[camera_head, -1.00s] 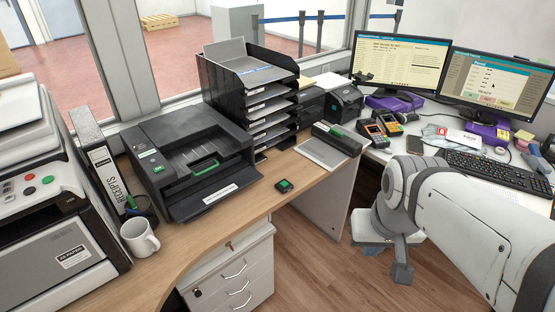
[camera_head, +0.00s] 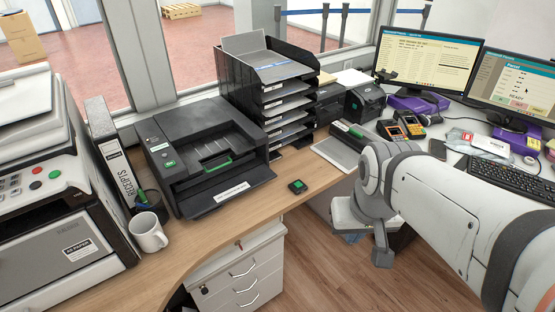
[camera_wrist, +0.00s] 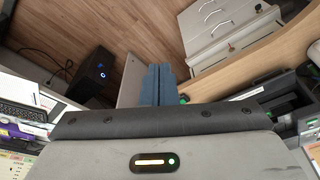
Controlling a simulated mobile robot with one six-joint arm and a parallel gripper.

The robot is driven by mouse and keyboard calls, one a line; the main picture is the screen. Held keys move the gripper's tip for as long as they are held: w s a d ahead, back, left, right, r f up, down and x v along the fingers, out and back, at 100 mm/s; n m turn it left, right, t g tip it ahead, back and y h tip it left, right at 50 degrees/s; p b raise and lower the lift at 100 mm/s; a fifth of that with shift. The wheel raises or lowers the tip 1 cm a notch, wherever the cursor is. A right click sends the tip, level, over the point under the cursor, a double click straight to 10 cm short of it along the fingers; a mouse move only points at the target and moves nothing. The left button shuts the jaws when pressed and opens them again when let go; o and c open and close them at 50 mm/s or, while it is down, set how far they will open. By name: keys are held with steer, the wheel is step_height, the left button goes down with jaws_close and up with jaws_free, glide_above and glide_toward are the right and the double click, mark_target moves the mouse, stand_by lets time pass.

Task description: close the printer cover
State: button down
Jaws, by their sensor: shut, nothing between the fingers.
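The black printer (camera_head: 198,150) sits on the wooden desk, left of the middle in the head view. A flat black panel with a white label (camera_head: 235,190) juts out at its front, and a green handle (camera_head: 217,163) shows in its recessed top. I cannot tell for sure which part is the cover. In the head view the fingers (camera_head: 352,238) are partly hidden by my arm, right of the desk and apart from the printer.
A black tray tower (camera_head: 268,95) stands behind the printer. A white mug (camera_head: 148,232), a receipts binder (camera_head: 115,165) and a large grey machine (camera_head: 60,200) are on the left. White drawers (camera_head: 240,275) are below.

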steer(key=shift+a, duration=0.1)
steer(key=w+a+f+m+g+y+b, duration=0.1)
steer(key=w+a+f+m+y+b, duration=0.25)
steer(key=a+f+m, duration=0.25)
steer(key=w+a+f+m+g+y+b, duration=0.1)
steer(key=w+a+f+m+y+b, duration=0.1)
steer(key=a+f+m+y+b, duration=0.4)
steer(key=w+f+m+t+y+b, duration=0.2)
steer(key=w+f+m+t+b, duration=0.55)
steer(key=w+m, duration=0.75)
steer(key=shift+t+h, duration=0.25)
steer(key=shift+w+a+f+p, duration=0.35)
steer(key=shift+w+a, duration=1.05)
steer(key=shift+w, duration=0.5)
steer(key=shift+w+a+f+p, duration=0.2)
steer(key=shift+w+a+f, duration=0.2)
steer(key=shift+w+a, duration=1.2)
steer(key=shift+w+a+f+p, duration=0.35)
steer(key=shift+w+a, duration=0.8)
steer(key=shift+w, duration=1)
steer(key=shift+r, duration=0.15)
